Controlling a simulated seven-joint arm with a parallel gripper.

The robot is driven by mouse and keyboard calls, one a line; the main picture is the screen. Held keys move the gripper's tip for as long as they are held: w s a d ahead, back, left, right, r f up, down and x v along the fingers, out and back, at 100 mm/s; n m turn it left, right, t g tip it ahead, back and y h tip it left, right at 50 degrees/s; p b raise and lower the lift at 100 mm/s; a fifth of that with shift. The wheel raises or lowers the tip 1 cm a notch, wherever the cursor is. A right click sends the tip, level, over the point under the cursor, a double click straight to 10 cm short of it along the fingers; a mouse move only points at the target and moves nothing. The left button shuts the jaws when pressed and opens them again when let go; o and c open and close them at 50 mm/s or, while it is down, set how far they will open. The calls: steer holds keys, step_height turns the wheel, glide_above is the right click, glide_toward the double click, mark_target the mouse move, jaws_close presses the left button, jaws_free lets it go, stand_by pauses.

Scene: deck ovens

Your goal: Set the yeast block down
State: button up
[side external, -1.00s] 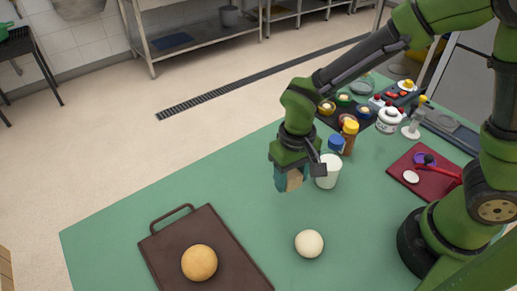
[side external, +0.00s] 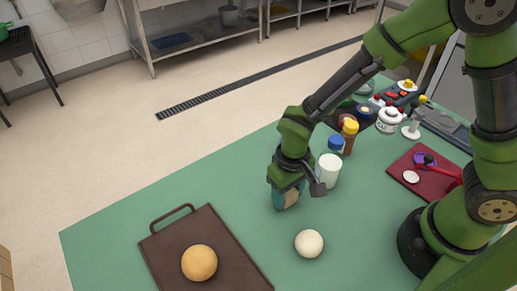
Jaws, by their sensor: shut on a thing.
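My gripper (side external: 286,198) points down over the green table, left of the white cup. It is shut on the yeast block (side external: 292,199), a small beige block. Only part of the block shows between the teal fingers. The block is low, close to the table top (side external: 235,185). I cannot tell whether it touches the surface.
A pale dough ball (side external: 309,243) lies in front. A brown board (side external: 223,238) carries a bun at front left. A dark red board (side external: 412,185) lies right. The table's left part is clear.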

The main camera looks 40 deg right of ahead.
steer(key=shift+f, duration=0.1)
steer(key=o, duration=1.1)
steer(key=shift+c, duration=0.2)
step_height(320, 180, up, 12)
steer(key=s+d+r+m+t+y, duration=0.2)
steer(key=s+d+r+m+t, duration=0.2)
steer(key=d+r, duration=0.7)
steer(key=s+d+t, duration=0.2)
steer(key=t, duration=0.1)
steer(key=shift+s+d+r, duration=0.15)
steer(key=shift+d+r, duration=0.25)
